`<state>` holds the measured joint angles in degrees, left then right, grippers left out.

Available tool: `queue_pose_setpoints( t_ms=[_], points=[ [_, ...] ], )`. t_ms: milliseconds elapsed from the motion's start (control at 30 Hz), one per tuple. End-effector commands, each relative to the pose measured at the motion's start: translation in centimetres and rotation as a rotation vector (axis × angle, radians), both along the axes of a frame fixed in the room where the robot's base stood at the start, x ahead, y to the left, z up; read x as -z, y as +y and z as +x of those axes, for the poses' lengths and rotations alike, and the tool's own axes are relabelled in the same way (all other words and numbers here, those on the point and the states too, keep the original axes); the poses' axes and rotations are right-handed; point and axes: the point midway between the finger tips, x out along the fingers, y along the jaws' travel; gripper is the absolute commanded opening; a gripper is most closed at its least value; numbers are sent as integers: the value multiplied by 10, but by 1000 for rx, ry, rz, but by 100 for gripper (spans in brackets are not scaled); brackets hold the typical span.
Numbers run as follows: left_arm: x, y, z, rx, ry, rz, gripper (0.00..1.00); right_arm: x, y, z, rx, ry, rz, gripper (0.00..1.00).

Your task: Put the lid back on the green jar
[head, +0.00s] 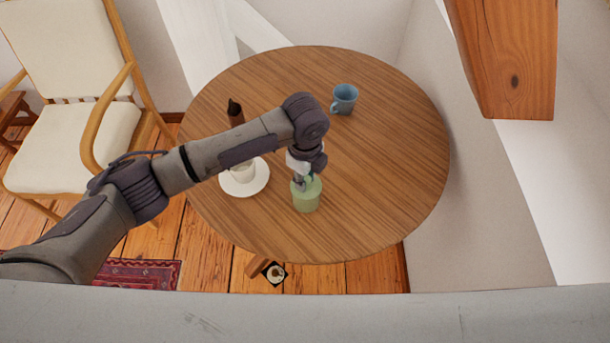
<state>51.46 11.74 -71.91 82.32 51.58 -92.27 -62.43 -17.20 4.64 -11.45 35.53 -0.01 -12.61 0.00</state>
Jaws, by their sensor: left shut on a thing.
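The green jar (306,201) stands upright near the front edge of the round wooden table. My left gripper (303,181) reaches down from above to the top of the jar and is shut on the lid (309,182), a small pale green piece mostly hidden by the fingers. The lid is right at the jar's mouth; I cannot tell whether it rests on the rim or hangs just above it. My right gripper is out of view.
A white cup on a saucer (256,187) stands left of the jar, partly under my left arm. A dark brown pointed object (235,112) stands behind the arm. A blue mug (344,99) is at the back. The table's (400,170) right side is clear. A cushioned chair (75,140) stands left.

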Motion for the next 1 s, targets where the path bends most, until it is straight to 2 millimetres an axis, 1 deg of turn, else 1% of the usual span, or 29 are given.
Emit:
queue_pose_setpoints(
  t_ms=[367, 700, 1000],
  points=[
    [0, 0, 0, 0, 0, 0, 0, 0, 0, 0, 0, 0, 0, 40],
    [0, 0, 0, 0, -1, 1, 0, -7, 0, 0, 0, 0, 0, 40],
    [1, 0, 0, 0, -1, -1, 0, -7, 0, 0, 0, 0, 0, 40]
  ],
)
